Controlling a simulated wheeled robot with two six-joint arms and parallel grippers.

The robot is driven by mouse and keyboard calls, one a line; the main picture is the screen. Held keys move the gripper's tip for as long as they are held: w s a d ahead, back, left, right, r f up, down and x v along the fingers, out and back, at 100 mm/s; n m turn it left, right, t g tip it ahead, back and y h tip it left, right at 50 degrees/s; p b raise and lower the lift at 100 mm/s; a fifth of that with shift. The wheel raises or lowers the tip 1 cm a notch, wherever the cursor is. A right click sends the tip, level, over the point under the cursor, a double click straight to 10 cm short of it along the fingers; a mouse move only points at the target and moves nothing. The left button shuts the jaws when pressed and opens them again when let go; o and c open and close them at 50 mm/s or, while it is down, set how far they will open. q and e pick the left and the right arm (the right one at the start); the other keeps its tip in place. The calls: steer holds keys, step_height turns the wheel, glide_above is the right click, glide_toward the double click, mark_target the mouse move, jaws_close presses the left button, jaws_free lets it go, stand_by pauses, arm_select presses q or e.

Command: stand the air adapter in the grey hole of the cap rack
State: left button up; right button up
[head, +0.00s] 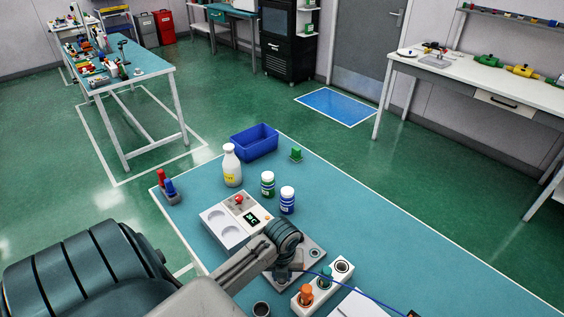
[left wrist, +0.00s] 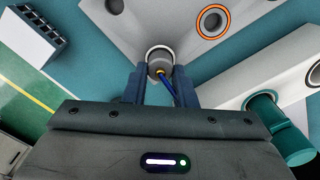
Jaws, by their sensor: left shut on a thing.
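My left gripper (head: 284,274) reaches over the grey plate (head: 312,247) in the head view. In the left wrist view its two fingers (left wrist: 164,82) are shut on the air adapter (left wrist: 158,64), a short grey cylinder with a yellow fitting and a blue hose. The adapter's far end is at a pale-ringed port of the plate; I cannot tell if it sits in it. The white cap rack (head: 310,301) stands just right of the gripper, with an orange cap (head: 305,294), a green cap (head: 325,278) and an open grey hole (head: 342,266). My right gripper is not in view.
The blue hose (head: 365,292) runs right across the table. A white panel (head: 226,230), two small bottles (head: 267,184) (head: 287,200), a white bottle (head: 232,166) and a blue bin (head: 254,142) stand farther back. A dark cup (head: 261,309) is near.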

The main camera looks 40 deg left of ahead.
arm_select(q)
steer(key=shift+f, duration=0.2)
steer(key=o, duration=1.1)
steer(key=shift+c, duration=0.2)
steer(key=shift+o, duration=0.4)
steer(key=o, duration=0.3)
